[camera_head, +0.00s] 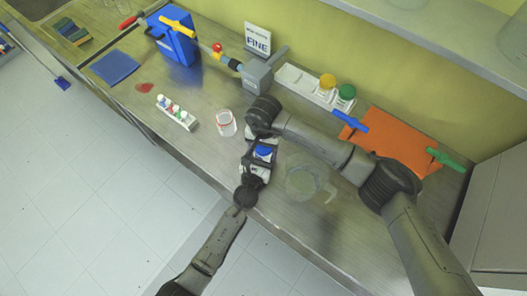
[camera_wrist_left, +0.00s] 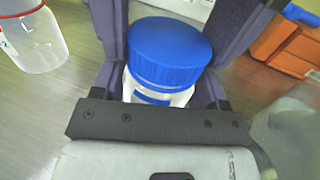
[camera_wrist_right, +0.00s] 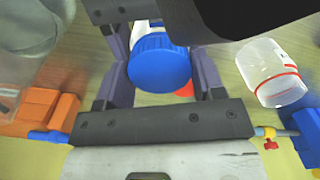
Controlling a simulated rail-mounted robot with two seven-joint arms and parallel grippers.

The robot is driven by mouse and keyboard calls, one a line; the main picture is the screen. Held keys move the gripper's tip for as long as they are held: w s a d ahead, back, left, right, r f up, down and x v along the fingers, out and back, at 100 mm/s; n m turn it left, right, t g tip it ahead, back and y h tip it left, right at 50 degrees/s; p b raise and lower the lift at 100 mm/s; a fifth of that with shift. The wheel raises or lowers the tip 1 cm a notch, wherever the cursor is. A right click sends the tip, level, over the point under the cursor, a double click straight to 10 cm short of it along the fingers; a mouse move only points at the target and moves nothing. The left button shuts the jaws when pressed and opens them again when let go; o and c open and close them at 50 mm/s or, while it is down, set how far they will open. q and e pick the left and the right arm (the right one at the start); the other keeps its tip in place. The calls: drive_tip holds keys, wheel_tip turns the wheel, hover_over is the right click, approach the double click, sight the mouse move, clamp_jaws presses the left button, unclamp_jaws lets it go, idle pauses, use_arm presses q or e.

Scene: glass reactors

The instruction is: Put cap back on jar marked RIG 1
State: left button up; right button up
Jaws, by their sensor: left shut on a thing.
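A white jar with a blue cap is between my two grippers near the bench's front; no marking on it is readable. In the left wrist view the blue cap (camera_wrist_left: 168,52) sits on top of the jar (camera_wrist_left: 150,92). My left gripper (camera_head: 255,165) is shut on the jar, a finger on either side below the cap. The cap also shows in the head view (camera_head: 263,151). My right gripper (camera_wrist_right: 160,75) is open, its fingers on either side of the cap (camera_wrist_right: 158,62) and seemingly apart from it. In the head view my right wrist partly hides this spot.
A clear vessel with a red ring (camera_head: 226,123) stands left of the jar. A large glass vessel (camera_head: 305,180) stands close on the right. The bench's front edge is close.

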drive_tip(key=c, duration=0.4)
drive_tip(key=m, duration=0.4)
drive_tip(key=shift+m, duration=0.4)
drive_tip(key=m, duration=1.3)
drive_tip(key=shift+m, duration=0.4)
drive_tip(key=m, duration=1.8)
drive_tip(key=shift+f+m, duration=0.1)
drive_tip(key=shift+m, duration=0.2)
drive_tip(key=o, duration=1.1)
